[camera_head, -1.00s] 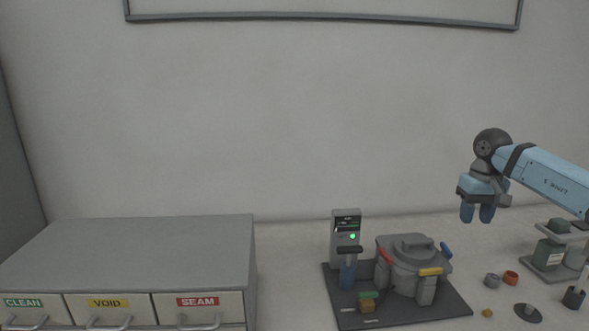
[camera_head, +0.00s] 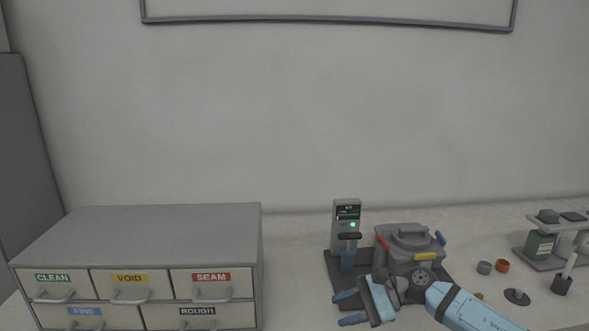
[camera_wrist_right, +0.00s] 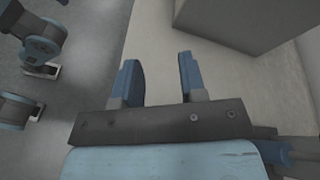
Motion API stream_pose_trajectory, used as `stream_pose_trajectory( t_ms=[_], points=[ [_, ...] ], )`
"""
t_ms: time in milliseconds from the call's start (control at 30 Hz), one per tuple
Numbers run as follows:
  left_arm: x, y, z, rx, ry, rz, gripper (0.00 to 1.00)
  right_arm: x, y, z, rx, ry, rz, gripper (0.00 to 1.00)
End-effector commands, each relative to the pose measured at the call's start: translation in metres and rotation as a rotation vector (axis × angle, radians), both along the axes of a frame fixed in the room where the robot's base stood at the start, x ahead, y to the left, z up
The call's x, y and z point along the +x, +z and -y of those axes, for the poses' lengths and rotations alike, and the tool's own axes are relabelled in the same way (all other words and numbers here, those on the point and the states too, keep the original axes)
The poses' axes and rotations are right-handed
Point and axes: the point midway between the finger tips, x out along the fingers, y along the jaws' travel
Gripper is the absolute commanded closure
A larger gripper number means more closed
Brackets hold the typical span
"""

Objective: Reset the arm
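My right arm comes in from the lower right in the head view. Its right gripper (camera_head: 347,309) points left, in front of the mounting press and covering part of its base. The right gripper is open and empty; in the right wrist view its two blue fingers (camera_wrist_right: 158,80) stand apart over bare surface. The grey press (camera_head: 408,255) with red, yellow and blue handles stands on a dark base plate (camera_head: 333,267). Beside it is a control post (camera_head: 346,212) with a green light. My left gripper is not in view.
A grey drawer cabinet (camera_head: 160,232) with labelled drawers stands at the left. Small cups (camera_head: 502,266), a black disc with a knob (camera_head: 517,297), a dark holder (camera_head: 562,284) and a shelf with green items (camera_head: 540,246) are at the right. Bare bench lies between cabinet and press.

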Motion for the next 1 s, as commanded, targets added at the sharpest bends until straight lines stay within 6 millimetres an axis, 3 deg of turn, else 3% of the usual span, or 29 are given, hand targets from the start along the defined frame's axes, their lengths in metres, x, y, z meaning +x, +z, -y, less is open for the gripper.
stream_pose_trajectory(
  t_ms=[33, 100, 267, 467, 700, 733, 1000],
  points=[
    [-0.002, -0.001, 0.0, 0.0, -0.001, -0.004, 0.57, -0.016, -0.006, -0.018, 0.112, -0.066, -0.141, 0.62],
    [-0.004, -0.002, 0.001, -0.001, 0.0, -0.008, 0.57, -0.031, -0.007, -0.035, 0.268, -0.166, -0.358, 0.62],
    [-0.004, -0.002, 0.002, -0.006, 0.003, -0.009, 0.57, -0.054, -0.013, -0.047, 0.617, -0.376, -0.907, 0.62],
    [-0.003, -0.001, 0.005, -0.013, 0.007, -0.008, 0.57, -0.079, -0.048, -0.023, 1.049, -0.59, -1.649, 0.62],
    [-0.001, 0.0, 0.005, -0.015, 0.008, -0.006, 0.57, -0.137, -0.129, 0.03, 1.608, -0.752, -2.506, 0.62],
    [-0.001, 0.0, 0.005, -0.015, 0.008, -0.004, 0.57, -0.147, -0.139, 0.035, -1.637, 0.746, 2.532, 0.62],
    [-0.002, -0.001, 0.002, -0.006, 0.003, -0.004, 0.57, -0.228, -0.203, 0.069, -1.36, 0.478, 1.909, 0.62]
  ],
)
